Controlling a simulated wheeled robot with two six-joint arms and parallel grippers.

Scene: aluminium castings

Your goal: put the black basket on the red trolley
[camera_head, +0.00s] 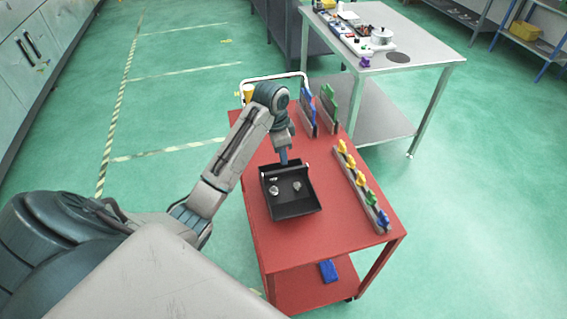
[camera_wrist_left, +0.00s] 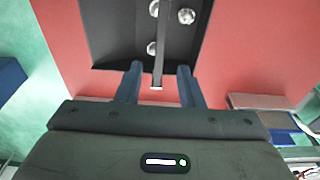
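The black basket (camera_head: 292,208) appears to rest on the top of the red trolley (camera_head: 262,238), left of its middle. Several small silvery castings (camera_head: 297,186) lie in it. In the left wrist view the basket (camera_wrist_left: 105,40) shows over the red trolley top (camera_wrist_left: 65,25). My left gripper (camera_head: 284,160) points down at the basket's far side. In the left wrist view its fingers (camera_wrist_left: 158,84) stand apart on either side of the basket's thin handle bar (camera_wrist_left: 160,55), with gaps on both sides. My right gripper is not in view.
A rack with yellow, green and blue pieces (camera_head: 360,187) stands along the trolley's right side. Blue (camera_head: 308,108) and green (camera_head: 329,105) holders stand at its far end. A blue item (camera_head: 328,270) lies on the lower shelf. A grey table (camera_head: 425,52) stands behind right.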

